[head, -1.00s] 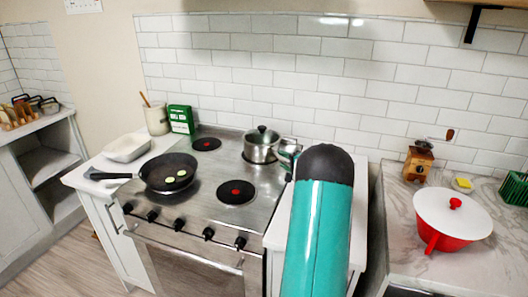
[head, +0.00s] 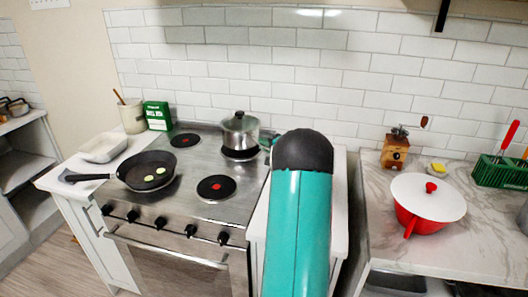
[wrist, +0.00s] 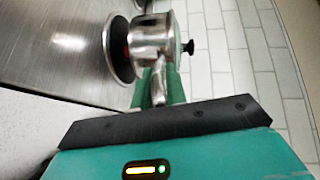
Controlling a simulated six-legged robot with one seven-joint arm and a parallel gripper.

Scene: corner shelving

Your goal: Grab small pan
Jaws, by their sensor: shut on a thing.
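The small pan (head: 240,132) is a shiny steel pot with a lid and a dark knob, over the back right burner of the stove. In the wrist view the pan (wrist: 152,38) shows with its handle pointing towards me. My gripper (wrist: 158,88) is shut on that handle. The pan looks raised slightly, with a narrow gap between its base and the burner (wrist: 119,50). In the head view my gripper is mostly hidden behind my own teal arm.
A white dish (head: 103,147), a green box (head: 158,115) and a utensil crock (head: 133,117) stand left. A red lidded pot (head: 428,205) and a grinder (head: 395,150) are right. The tiled wall (head: 330,65) is close behind.

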